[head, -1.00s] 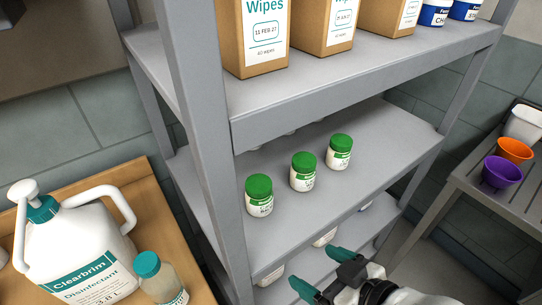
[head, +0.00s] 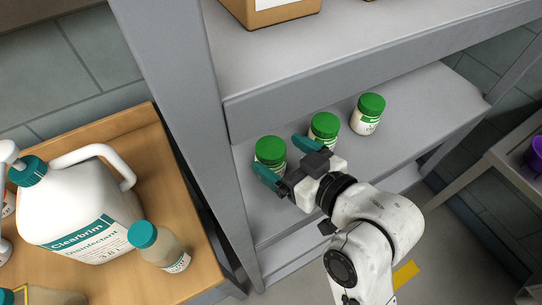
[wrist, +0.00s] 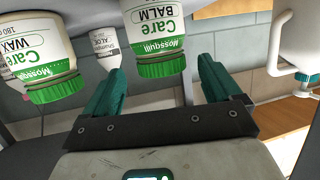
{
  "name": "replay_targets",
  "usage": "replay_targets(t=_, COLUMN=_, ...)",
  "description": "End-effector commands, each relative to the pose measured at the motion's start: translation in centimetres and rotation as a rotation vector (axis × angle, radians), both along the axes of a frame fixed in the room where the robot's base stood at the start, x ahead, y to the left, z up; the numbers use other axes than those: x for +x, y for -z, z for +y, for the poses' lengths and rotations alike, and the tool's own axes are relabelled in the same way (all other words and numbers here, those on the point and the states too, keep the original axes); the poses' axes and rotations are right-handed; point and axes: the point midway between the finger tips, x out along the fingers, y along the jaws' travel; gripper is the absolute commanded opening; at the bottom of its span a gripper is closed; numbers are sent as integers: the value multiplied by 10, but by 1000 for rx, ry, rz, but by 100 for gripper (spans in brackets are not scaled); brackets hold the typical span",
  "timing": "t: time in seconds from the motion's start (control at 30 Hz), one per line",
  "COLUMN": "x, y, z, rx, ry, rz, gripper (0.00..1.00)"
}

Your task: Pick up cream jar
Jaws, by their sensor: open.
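Three white jars with green lids stand in a row on the grey middle shelf in the head view: left (head: 270,152), middle (head: 323,129) and right (head: 366,114). The wrist view is upside down. It shows a jar marked Care BALM (wrist: 160,42) and a jar marked Care WAX (wrist: 38,62). I read no "cream" label. My gripper (head: 287,160) is open and empty at the front of the shelf, its teal fingers either side of the left jar's front. In the wrist view the BALM jar lies between the fingertips (wrist: 162,75), apparently not gripped.
The upper shelf (head: 330,60) overhangs the jars, and a grey post (head: 185,100) stands left of them. A wooden table (head: 190,215) at left holds a Clearbrim disinfectant jug (head: 85,215) and a teal-capped bottle (head: 160,248). A small ALOE container (wrist: 104,45) shows behind.

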Motion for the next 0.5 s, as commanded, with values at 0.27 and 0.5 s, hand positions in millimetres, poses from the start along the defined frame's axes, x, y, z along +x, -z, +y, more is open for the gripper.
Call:
replay_targets(t=0.27, x=23, y=12, z=26, rx=0, ry=-1, rz=0, gripper=91)
replay_targets(t=0.5, x=26, y=14, z=28, rx=0, ry=0, rz=0, gripper=91)
